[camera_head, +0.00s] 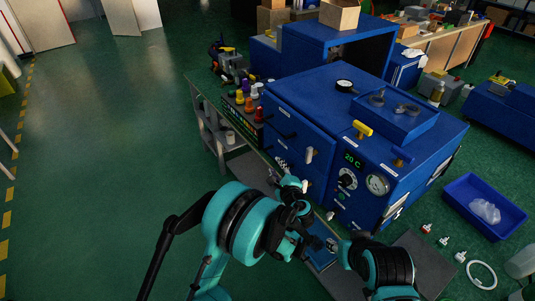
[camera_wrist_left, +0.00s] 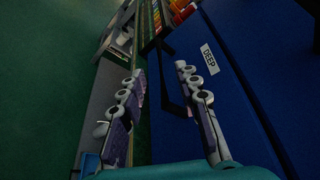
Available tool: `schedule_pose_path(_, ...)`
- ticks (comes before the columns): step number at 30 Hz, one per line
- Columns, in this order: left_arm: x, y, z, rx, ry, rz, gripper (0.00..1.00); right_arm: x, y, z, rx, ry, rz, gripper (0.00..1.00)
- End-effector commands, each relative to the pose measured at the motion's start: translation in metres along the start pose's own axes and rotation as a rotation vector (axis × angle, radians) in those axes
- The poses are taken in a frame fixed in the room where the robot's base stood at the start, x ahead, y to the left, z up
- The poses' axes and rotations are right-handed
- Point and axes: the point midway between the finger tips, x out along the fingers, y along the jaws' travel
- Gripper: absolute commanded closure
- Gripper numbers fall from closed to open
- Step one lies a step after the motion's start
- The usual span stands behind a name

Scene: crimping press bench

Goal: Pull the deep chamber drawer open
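The blue press cabinet (camera_head: 300,140) stands right of centre in the head view. Its front carries black handles and small labels. In the left wrist view, a blue drawer front (camera_wrist_left: 235,75) bears a white label reading DEEP (camera_wrist_left: 208,58). A black bar handle (camera_wrist_left: 168,78) stands out beside the label. My left gripper (camera_head: 288,178) is in front of the cabinet's lower front. In the left wrist view its two fingers (camera_wrist_left: 165,105) are spread apart, with the handle ahead and nearer the right finger. Contact is unclear. My right gripper (camera_head: 332,244) is low, its fingers too small to judge.
Coloured bottles (camera_head: 243,98) stand in a rack left of the cabinet. A temperature display (camera_head: 353,159) and gauge (camera_head: 377,184) are on the cabinet's right face. A blue bin (camera_head: 485,204) lies at right. Green floor (camera_head: 90,150) at left is clear.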

Motion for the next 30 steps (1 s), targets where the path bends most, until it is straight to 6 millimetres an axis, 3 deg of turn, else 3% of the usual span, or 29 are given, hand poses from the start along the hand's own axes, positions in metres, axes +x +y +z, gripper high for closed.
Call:
schedule_pose_path(15, 0.07, 0.002, -0.001, 0.002, -0.001, -0.001, 0.67, 0.015, 0.0, 0.011, 0.0, 0.0, 0.0, 0.6)
schedule_pose_path(26, 0.077, 0.0, 0.0, 0.002, 0.0, -0.001, 0.67, 0.015, 0.0, 0.011, 0.0, 0.0, 0.0, 0.6)
schedule_pose_path(30, 0.077, 0.0, 0.0, 0.002, 0.0, -0.001, 1.0, 0.015, 0.0, 0.011, 0.0, 0.0, 0.0, 0.6)
